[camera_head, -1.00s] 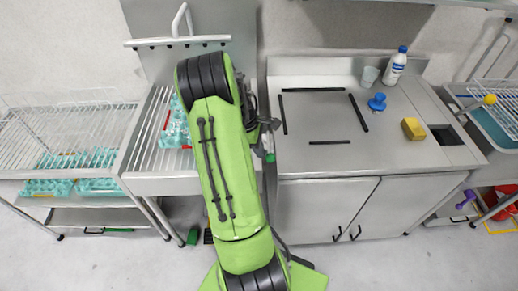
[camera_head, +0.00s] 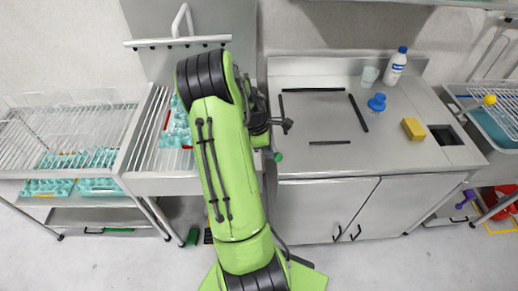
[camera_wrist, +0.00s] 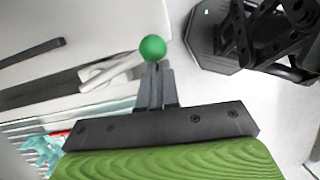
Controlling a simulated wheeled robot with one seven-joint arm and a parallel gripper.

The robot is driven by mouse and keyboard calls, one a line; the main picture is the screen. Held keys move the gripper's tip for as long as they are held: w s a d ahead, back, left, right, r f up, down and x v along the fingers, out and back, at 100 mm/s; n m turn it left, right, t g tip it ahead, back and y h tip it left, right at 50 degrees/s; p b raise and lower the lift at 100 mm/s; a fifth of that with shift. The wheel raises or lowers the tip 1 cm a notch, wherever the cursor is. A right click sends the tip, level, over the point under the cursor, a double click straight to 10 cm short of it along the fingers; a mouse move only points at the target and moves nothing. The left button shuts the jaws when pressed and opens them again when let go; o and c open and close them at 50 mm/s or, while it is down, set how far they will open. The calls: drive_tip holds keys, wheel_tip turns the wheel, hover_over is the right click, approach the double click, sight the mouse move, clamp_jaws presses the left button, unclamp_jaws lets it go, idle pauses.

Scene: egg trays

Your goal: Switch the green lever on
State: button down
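The green lever shows its round green knob (camera_head: 278,157) at the front left edge of the steel counter, just right of my arm in the head view. The knob also shows in the wrist view (camera_wrist: 152,47). There, the fingers of my gripper (camera_wrist: 161,70) look shut, close together, with their tips beside the knob's lower side. I cannot tell whether they touch it. In the head view my arm covers most of the gripper.
The steel counter (camera_head: 310,165) holds a yellow sponge (camera_head: 413,129), a blue knob-like item (camera_head: 377,102), a cup (camera_head: 370,75) and a white bottle (camera_head: 395,66). Racks with teal egg trays (camera_head: 95,158) stand left. A dark mechanism (camera_wrist: 270,35) fills the wrist view's upper right.

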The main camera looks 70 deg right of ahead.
sight(281, 155)
drive_tip(key=s+n, duration=0.1)
drive_tip(key=s+d+n, duration=0.1)
drive_tip(key=s+n, duration=0.1)
drive_tip(key=shift+d+t+h, duration=0.3)
drive_tip(key=s+d+n, duration=0.1)
drive_tip(key=n, duration=0.1)
drive_tip(key=s+d+n+h, duration=0.1)
drive_tip(key=n, duration=0.1)
drive_tip(key=shift+d+f+t+b, duration=0.1)
drive_tip(key=shift+d+t+b, duration=0.2)
drive_tip(key=shift+d+t, duration=0.1)
drive_tip(key=shift+s+d, duration=0.25)
drive_tip(key=shift+d, duration=0.25)
drive_tip(key=shift+s+d, duration=0.2)
drive_tip(key=shift+d, duration=0.4)
